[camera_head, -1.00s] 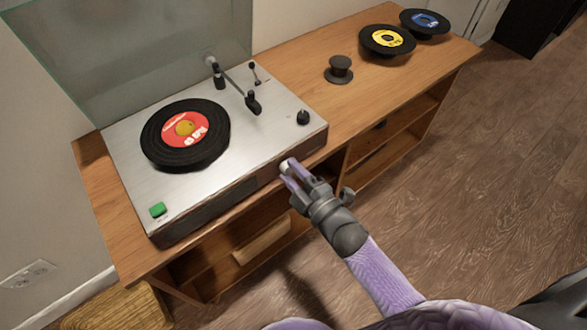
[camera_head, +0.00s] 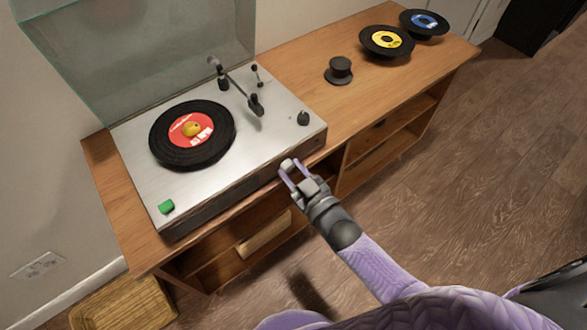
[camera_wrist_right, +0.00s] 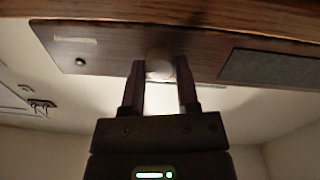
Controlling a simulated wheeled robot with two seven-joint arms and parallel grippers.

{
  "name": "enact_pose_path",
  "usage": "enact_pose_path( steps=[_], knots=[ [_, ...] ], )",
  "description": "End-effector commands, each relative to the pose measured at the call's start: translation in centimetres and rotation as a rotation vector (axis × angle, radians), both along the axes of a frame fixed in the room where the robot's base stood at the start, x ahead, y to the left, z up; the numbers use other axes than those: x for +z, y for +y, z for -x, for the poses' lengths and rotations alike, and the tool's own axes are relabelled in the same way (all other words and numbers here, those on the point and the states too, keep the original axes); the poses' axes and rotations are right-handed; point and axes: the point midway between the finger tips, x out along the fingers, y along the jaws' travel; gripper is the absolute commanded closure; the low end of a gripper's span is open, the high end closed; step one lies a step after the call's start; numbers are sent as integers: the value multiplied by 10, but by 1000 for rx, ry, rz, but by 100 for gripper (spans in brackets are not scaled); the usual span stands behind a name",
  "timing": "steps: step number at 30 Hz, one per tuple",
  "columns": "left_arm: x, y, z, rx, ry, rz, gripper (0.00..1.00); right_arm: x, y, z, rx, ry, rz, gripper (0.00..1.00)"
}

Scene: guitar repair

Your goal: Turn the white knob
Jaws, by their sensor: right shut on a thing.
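The white knob (camera_head: 287,164) is on the front face of the silver turntable (camera_head: 255,150), near its right end. My right gripper (camera_head: 294,172) is at the front of the turntable, with its fingers shut on the knob. In the right wrist view the round white knob (camera_wrist_right: 159,65) sits between the two fingertips of my right gripper (camera_wrist_right: 160,75), against the dark front panel (camera_wrist_right: 205,58). The fingers cover the knob's sides. My left gripper is not in view.
The turntable stands on a wooden cabinet (camera_head: 300,82) with open shelves. A record with a red label (camera_head: 170,152) lies on the platter. A black spool-like object (camera_head: 339,70) and records with yellow (camera_head: 387,40) and blue labels (camera_head: 424,21) are farther right. Floor is open at right.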

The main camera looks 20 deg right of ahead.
Motion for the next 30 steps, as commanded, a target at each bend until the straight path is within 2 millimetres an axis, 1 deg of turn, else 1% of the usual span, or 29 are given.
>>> enact_pose_path(
  steps=[6,15,21,30],
  knots=[
    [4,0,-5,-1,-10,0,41,0,0,0,0,60,-156,100],
    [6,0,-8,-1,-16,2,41,0,0,0,0,115,-308,100],
    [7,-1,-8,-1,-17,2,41,0,0,0,-1,132,-357,100],
    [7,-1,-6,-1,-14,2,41,0,0,0,0,139,-376,100]
  ],
)
